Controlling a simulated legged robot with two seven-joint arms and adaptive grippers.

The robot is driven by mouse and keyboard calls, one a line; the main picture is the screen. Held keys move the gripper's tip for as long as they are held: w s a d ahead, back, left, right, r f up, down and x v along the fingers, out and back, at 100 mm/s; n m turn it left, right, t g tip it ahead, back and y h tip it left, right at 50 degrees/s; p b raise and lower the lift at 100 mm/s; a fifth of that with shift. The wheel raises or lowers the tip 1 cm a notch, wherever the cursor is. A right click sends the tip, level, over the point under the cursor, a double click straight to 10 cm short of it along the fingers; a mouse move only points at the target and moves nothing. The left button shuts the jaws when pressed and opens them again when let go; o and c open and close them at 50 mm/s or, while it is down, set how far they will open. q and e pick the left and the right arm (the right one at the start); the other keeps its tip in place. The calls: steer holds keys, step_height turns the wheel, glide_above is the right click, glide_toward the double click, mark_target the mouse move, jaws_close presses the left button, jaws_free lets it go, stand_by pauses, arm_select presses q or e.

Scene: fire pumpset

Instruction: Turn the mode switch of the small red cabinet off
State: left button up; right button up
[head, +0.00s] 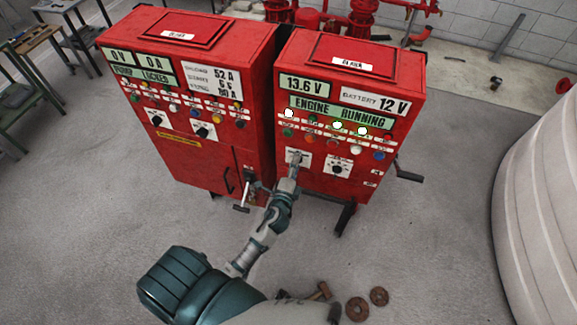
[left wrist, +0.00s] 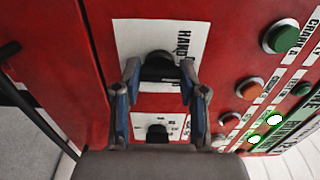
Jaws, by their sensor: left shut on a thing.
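The small red cabinet (head: 350,110) stands at the right of the pair in the head view, with lit green displays reading 13.6 V and ENGINE RUNNING. Its mode switch (left wrist: 158,66) is a black knob on a white plate, with the word HAND readable in the left wrist view. My left gripper (head: 294,168) reaches up to this plate (head: 299,154) at the cabinet's lower left. In the left wrist view my left gripper (left wrist: 159,75) has one finger on each side of the knob, shut on it. The fingers hide part of the knob, and its exact setting cannot be told. My right gripper is not in view.
A second black knob (head: 338,169) sits right of the mode switch. Coloured buttons (head: 356,149) run above both. A larger red cabinet (head: 190,90) with a lever handle (head: 244,197) stands left. A crank (head: 408,174) sticks out at right. Rusty rings (head: 379,296) lie on the floor.

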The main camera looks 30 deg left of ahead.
arm_select(q)
steer(key=shift+w+a+r, duration=0.1)
steer(key=shift+r, duration=0.35)
steer(key=o, duration=1.1)
steer(key=shift+f, duration=0.1)
steer(key=shift+o, duration=0.2)
steer(key=shift+f, duration=0.1)
steer(key=v, duration=1.2)
